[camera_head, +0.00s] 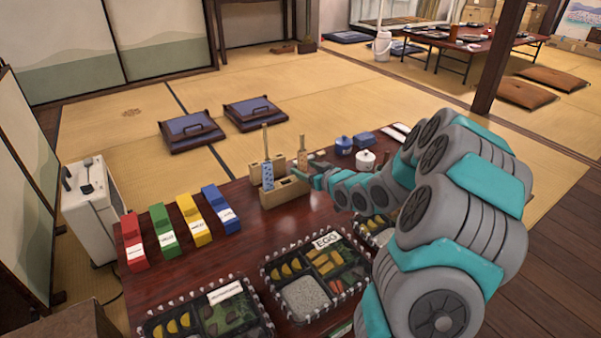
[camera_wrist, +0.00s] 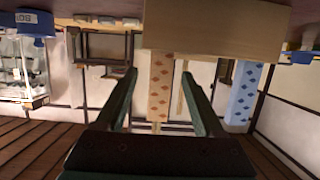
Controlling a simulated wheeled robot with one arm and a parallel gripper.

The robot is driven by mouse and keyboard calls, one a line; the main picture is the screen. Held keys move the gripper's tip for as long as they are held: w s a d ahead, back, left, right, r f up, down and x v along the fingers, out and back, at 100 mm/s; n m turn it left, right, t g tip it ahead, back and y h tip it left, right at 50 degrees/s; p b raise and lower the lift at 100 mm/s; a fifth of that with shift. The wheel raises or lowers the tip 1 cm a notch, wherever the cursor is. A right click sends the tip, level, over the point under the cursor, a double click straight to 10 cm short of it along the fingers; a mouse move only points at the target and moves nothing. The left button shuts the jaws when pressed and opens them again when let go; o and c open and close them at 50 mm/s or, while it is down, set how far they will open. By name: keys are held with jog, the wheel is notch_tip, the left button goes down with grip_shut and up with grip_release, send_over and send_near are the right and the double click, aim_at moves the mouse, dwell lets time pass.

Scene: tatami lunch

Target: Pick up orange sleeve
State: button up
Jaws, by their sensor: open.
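The orange-patterned sleeve (camera_head: 302,161) stands upright in a wooden holder block (camera_head: 285,194) on the dark red table. In the wrist view, which looks upside down, the orange sleeve (camera_wrist: 160,85) hangs from the holder (camera_wrist: 215,30) and lies between the two fingers. My gripper (camera_head: 308,173) is open beside the holder, close to the orange sleeve; it also shows in the wrist view (camera_wrist: 160,95). I cannot tell whether the sleeve is fully between the fingertips or just beyond them. A blue-patterned sleeve (camera_head: 268,177) stands in the same holder; it also shows in the wrist view (camera_wrist: 243,95).
Red (camera_head: 134,243), green (camera_head: 163,230), yellow (camera_head: 193,221) and blue (camera_head: 220,209) boxes stand at the table's left. Bento trays (camera_head: 318,277) lie in front. A blue pot (camera_head: 344,146) and a white pot (camera_head: 365,160) stand behind my gripper. Table around the holder's left is bare.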

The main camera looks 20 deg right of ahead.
aim_at(302, 167)
jog(key=shift+b+x, duration=0.35)
jog(key=shift+x, duration=2.35)
jog(key=shift+c, duration=0.2)
grip_shut()
